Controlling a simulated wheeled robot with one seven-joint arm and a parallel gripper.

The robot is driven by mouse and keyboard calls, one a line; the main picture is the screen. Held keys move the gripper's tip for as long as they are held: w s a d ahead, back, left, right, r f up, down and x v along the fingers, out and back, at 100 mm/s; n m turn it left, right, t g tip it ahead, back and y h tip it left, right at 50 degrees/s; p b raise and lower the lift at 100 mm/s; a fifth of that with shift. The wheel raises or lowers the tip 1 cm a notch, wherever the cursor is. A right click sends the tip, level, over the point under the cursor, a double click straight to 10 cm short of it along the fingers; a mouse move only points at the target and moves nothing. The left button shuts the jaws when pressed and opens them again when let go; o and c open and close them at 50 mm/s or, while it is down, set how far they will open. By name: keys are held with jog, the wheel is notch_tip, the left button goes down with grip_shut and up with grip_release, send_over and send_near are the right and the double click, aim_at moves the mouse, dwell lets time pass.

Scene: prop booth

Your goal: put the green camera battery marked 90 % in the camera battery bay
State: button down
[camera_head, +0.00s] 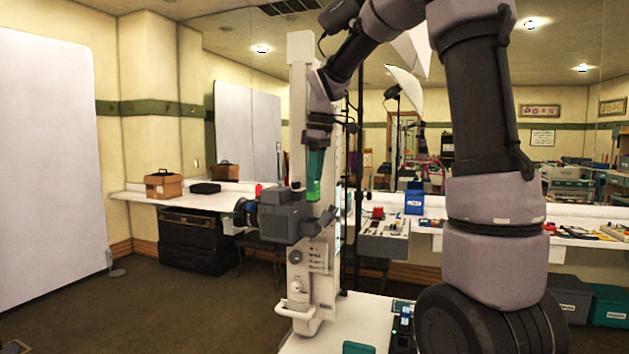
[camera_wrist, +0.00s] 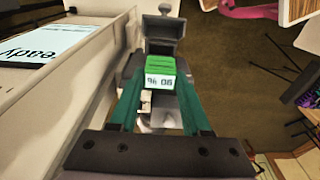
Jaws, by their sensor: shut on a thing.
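My gripper (camera_head: 315,172) points down with its teal fingers closed on a bright green battery (camera_head: 313,190). In the wrist view the battery (camera_wrist: 160,76) sits between the two fingertips (camera_wrist: 159,90), and its white label reads 90 % upside down. The dark camera (camera_head: 284,216) is on a white upright stand, with its lens to the left. The battery is just above the right part of the camera body. In the wrist view the camera (camera_wrist: 164,30) lies beyond the battery. The bay opening is hidden, and I cannot tell whether the battery touches it.
The white stand (camera_head: 300,90) rises close beside my gripper. A white worktop (camera_head: 345,330) with a small dark device (camera_head: 403,325) is below. A long white counter (camera_head: 140,198) with boxes runs along the mirrored wall. A pale panel (camera_head: 50,150) stands at left. The floor at left is clear.

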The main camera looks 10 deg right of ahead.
aim_at(311, 197)
jog(key=shift+w+a+f, duration=0.1)
jog(key=shift+w+a, duration=0.15)
jog(key=shift+a, duration=0.1)
jog(key=shift+f, duration=1.85)
jog(key=shift+f, duration=0.45)
jog(key=shift+f, duration=0.7)
jog(key=shift+f, duration=0.1)
jog(key=shift+f, duration=0.65)
dwell(0.3)
jog(key=shift+c, duration=1.4)
grip_release()
